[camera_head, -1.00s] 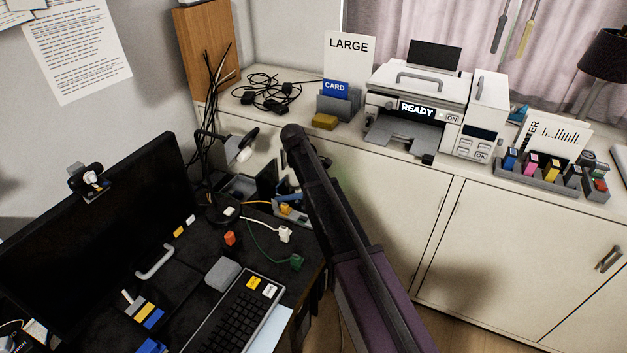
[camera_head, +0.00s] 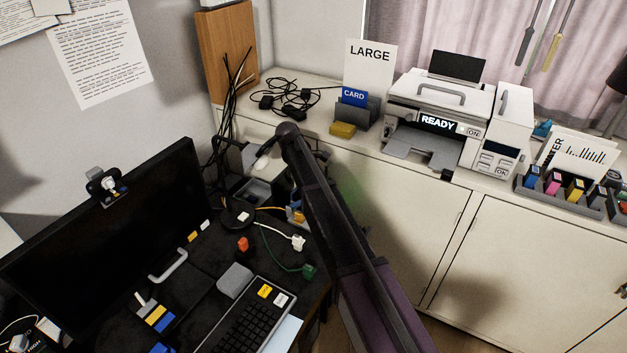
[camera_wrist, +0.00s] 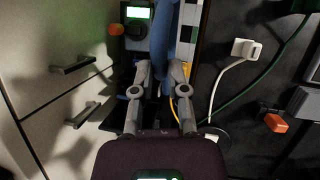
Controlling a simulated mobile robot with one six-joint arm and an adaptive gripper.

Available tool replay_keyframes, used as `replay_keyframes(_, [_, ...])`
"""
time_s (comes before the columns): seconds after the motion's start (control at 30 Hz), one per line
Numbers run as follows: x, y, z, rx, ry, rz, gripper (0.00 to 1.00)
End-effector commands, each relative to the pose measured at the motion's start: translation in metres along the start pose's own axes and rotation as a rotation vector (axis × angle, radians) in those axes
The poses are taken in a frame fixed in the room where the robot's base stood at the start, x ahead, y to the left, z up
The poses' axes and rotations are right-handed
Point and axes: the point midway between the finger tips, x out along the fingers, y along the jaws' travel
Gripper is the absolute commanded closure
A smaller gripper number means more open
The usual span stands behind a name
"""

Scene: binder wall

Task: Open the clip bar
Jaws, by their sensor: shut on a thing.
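In the wrist view my gripper (camera_wrist: 161,76) reaches up from the bottom of the picture, its two grey fingers close in on a blue part (camera_wrist: 165,40) between their tips. The blue part runs upward out of the picture. The exact contact is dark and small. I cannot tell for certain whether this blue part is the clip bar. In the head view my arm hides much of the desk's right edge, and the gripper itself does not show clearly there.
A device with a green display (camera_wrist: 138,12) and an orange piece (camera_wrist: 116,30) stand close left of the fingers. A white plug (camera_wrist: 246,48) and cables lie to the right. Cabinet doors (camera_head: 390,210) are beside the desk. The monitor (camera_head: 110,250) stands at left.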

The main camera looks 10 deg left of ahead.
Motion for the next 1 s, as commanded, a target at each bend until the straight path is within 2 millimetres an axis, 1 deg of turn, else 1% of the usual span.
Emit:
replay_keyframes(0.27, [-0.001, -0.001, -0.001, -0.001, -0.001, 0.001, 1.00])
replay_keyframes(0.3, [-0.001, -0.001, -0.001, -0.001, 0.000, 0.001, 0.78])
replay_keyframes(0.37, [-0.001, -0.001, -0.001, -0.001, 0.000, 0.001, 0.60])
replay_keyframes(0.4, [-0.001, -0.001, -0.001, -0.001, 0.000, 0.002, 0.48])
replay_keyframes(0.43, [-0.001, -0.001, -0.001, -0.001, 0.000, 0.002, 0.46])
replay_keyframes(0.67, [-0.001, 0.000, -0.001, -0.001, 0.000, 0.002, 0.46])
replay_keyframes(0.7, [-0.001, 0.000, -0.001, -0.001, 0.000, 0.002, 0.49])
replay_keyframes(0.77, [0.000, 0.000, 0.000, 0.000, 0.001, 0.001, 0.67])
replay_keyframes(0.8, [0.000, -0.001, 0.001, 0.002, 0.001, 0.001, 0.79])
replay_keyframes(0.87, [0.001, -0.001, 0.003, 0.008, 0.003, 0.000, 0.96])
replay_keyframes(0.9, [0.003, -0.002, 0.006, 0.015, 0.005, -0.002, 1.00])
replay_keyframes(1.0, [0.008, -0.004, 0.018, 0.046, 0.013, -0.007, 1.00])
